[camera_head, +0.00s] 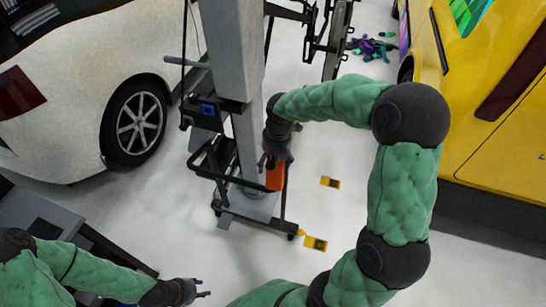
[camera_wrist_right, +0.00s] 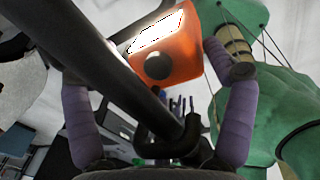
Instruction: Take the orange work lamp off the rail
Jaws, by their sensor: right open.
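The orange work lamp (camera_head: 275,178) hangs low at the black rail (camera_head: 207,174) of the stand beside the grey column. In the right wrist view the lamp (camera_wrist_right: 186,70) shows its bright white panel and a round dark knob. A thick black bar (camera_wrist_right: 105,80) with a hooked end crosses in front of it. My right gripper (camera_head: 270,164) is at the lamp's upper end. In the wrist view its purple fingers (camera_wrist_right: 160,115) are spread apart, with the lamp and bar between them; contact is unclear. My left gripper (camera_head: 207,288) is open and empty at the lower left.
A grey column (camera_head: 238,60) stands behind the rail. A white car (camera_head: 75,90) is on the left and a yellow vehicle (camera_head: 500,120) on the right. Yellow cards (camera_head: 330,182) lie on the pale floor, which is otherwise mostly clear. A dark workbench (camera_head: 40,220) is at lower left.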

